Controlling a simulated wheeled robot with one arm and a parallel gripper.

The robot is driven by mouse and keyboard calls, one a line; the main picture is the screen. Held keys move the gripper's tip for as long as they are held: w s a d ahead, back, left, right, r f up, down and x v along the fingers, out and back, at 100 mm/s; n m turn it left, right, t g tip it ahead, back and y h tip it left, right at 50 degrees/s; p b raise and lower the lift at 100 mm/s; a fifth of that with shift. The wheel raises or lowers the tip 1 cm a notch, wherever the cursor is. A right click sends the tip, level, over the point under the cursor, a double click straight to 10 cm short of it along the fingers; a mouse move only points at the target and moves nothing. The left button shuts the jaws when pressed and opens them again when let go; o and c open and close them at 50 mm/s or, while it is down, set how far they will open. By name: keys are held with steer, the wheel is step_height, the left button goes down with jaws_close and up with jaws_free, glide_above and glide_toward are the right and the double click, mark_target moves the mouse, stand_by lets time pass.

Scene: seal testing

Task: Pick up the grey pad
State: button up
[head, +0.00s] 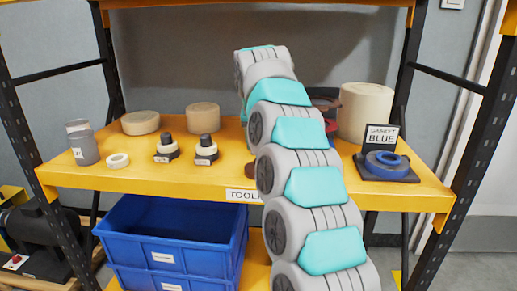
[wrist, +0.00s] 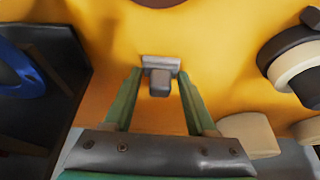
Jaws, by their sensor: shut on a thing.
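The grey pad (wrist: 160,83) is a small grey block with a wider, paler plate at its far side. It shows in the wrist view, between the two green fingers of my gripper (wrist: 160,74). My gripper is shut on it, over the yellow shelf surface (wrist: 225,75). Whether the pad touches the shelf or is clear of it I cannot tell. In the head view my own arm hides both the gripper and the pad.
A blue ring (head: 383,162) on a black stand with a GASKET BLUE sign (head: 381,138) is at the shelf's right. Two black-and-cream pieces (head: 167,150) (head: 206,151) stand left of my arm. Cream cylinders and grey jars stand around; blue bins (head: 170,225) are below.

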steer(key=shift+c, duration=0.9)
steer(key=shift+r, duration=0.1)
steer(key=shift+w+r, duration=0.1)
steer(key=shift+r, duration=1.45)
steer(key=shift+s+d+r+b, duration=0.1)
steer(key=shift+s+d+b, duration=0.15)
steer(key=shift+s+b, duration=0.6)
steer(key=shift+s+d+r+b, duration=0.15)
steer(key=shift+s+b, duration=0.35)
steer(key=shift+s, duration=0.65)
steer(key=shift+s+d+r+b, duration=0.2)
steer(key=shift+s+d+b, duration=0.25)
steer(key=shift+s, duration=1.5)
steer(key=shift+s+d+r+b, duration=0.25)
steer(key=shift+s+d, duration=0.35)
steer(key=shift+s, duration=1.35)
steer(key=shift+s+d+r+b, duration=0.15)
steer(key=shift+s+d+b, duration=0.3)
steer(key=shift+s, duration=1.5)
